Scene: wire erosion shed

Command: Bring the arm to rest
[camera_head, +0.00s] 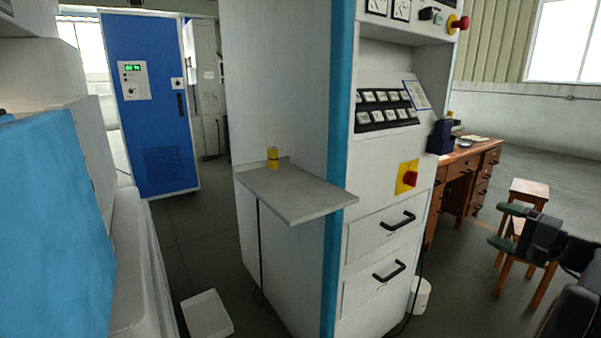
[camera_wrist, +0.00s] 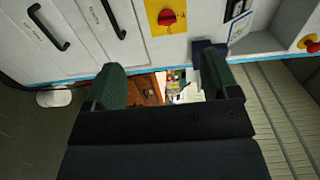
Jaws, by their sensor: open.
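My gripper (camera_head: 507,226) is at the right edge of the head view, in front of the wooden stool. Its two green-padded fingers are apart with nothing held between them. In the wrist view my gripper (camera_wrist: 160,80) is also open, and the wooden desk (camera_wrist: 146,88) with small items shows in the gap beyond the fingers. The arm reaches in from the lower right of the head view. The fingers look clear of the cabinet and the stool, though their exact distance cannot be told.
A wooden desk (camera_head: 462,165) and a stool (camera_head: 530,188) stand at right. A white tray (camera_head: 206,315) lies on the floor. A blue cabinet (camera_head: 150,110) stands behind.

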